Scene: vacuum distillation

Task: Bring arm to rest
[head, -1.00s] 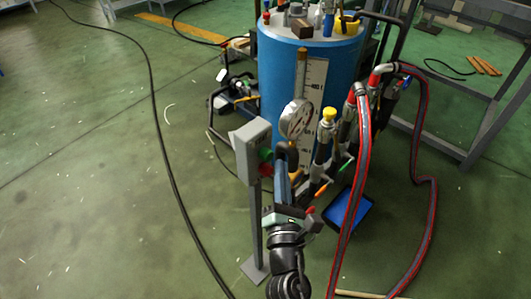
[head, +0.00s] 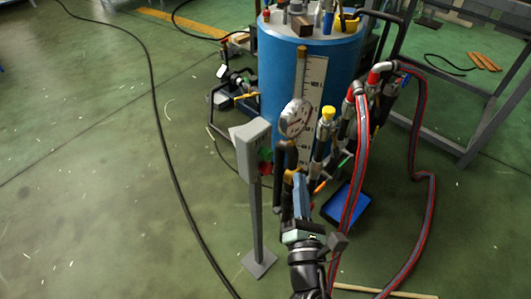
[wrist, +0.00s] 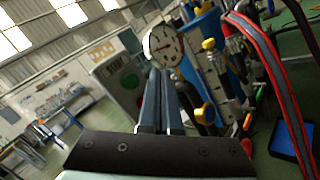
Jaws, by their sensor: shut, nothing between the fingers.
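My gripper (head: 299,180) is in the lower middle of the head view, pointing away toward the blue tank (head: 283,88). Its two long fingers lie together, shut and empty. In the wrist view the fingers (wrist: 161,75) run up the middle, their tips just below the round gauge in the picture. My arm comes in from the bottom edge of the head view. I cannot tell whether the fingers touch the pipes behind them.
A grey control box (head: 249,147) on a post stands just left of my gripper. A round gauge (head: 296,119) and valve pipes are ahead. Red-striped hoses (head: 357,190) and a blue tray (head: 349,204) are right. Open floor (head: 90,200) lies left.

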